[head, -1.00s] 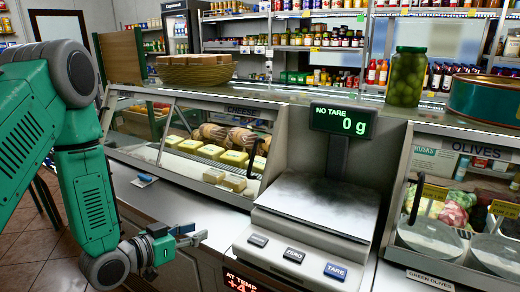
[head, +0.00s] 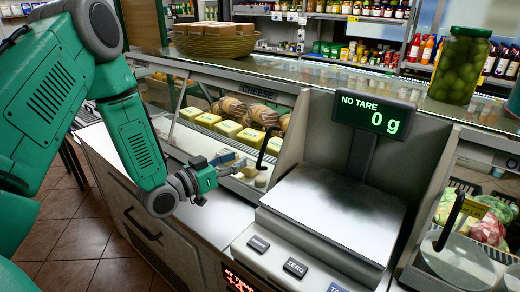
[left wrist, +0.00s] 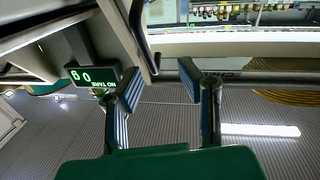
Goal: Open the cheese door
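The cheese case, with its "CHEESE" label (head: 257,92), stands at the middle left of the head view. Cheeses (head: 228,128) lie behind its glass. A dark curved handle (head: 266,146) stands at the right end of the case front. My left gripper (head: 232,163) is just in front of the case, left of and slightly below that handle, with a small apparent gap. In the left wrist view my left gripper (left wrist: 165,92) has its two fingers wide apart with nothing between the pads. A dark bar (left wrist: 139,30) shows beyond them, probably the handle. My right gripper is not in view.
A scale (head: 335,215) with its display (head: 374,115) stands right of the case. A jar of green olives (head: 460,65) and a basket (head: 215,42) sit on the top shelf. A drawer handle (head: 142,224) is on the counter front.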

